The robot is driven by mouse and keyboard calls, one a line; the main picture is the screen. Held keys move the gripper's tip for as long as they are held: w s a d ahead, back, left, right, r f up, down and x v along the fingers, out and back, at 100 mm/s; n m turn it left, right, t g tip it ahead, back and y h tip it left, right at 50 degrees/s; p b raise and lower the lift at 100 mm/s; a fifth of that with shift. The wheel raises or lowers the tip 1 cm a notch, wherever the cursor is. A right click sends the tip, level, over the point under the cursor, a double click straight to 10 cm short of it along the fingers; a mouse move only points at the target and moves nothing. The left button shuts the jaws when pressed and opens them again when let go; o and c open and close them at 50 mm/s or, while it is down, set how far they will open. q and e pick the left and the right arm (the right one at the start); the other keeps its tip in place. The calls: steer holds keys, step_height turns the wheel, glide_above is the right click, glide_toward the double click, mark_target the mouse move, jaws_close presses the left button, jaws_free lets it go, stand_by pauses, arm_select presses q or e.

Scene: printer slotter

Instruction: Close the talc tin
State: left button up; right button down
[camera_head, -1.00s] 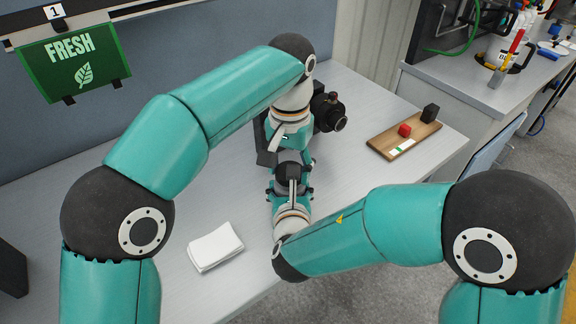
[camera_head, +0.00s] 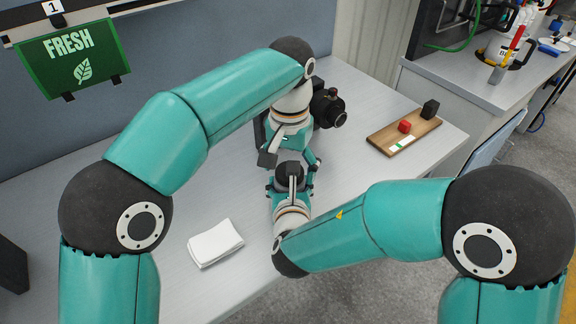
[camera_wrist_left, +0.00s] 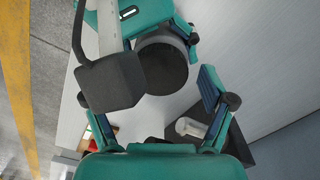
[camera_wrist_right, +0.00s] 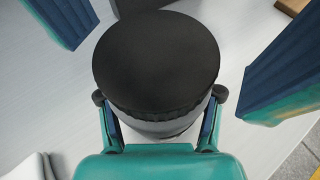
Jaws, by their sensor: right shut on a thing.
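The talc tin shows in the right wrist view as a grey round body (camera_wrist_right: 160,127) with a wide black lid (camera_wrist_right: 157,58) on top of it. I cannot tell whether the lid is pressed fully down. My right gripper (camera_wrist_right: 160,120) is shut on the grey body, one finger on each side. My left gripper (camera_wrist_left: 160,95) is open. Its fingers stand apart on either side of the lid, clear of it in the right wrist view. The lid also shows in the left wrist view (camera_wrist_left: 162,66).
A black camera-like device (camera_head: 328,108) stands close behind the grippers. A white stack of paper or cloth (camera_head: 215,243) lies front left. The table between is clear.

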arm_select(q)
steer(key=shift+r, duration=0.1)
steer(key=shift+r, duration=2.2)
steer(key=shift+c, duration=0.4)
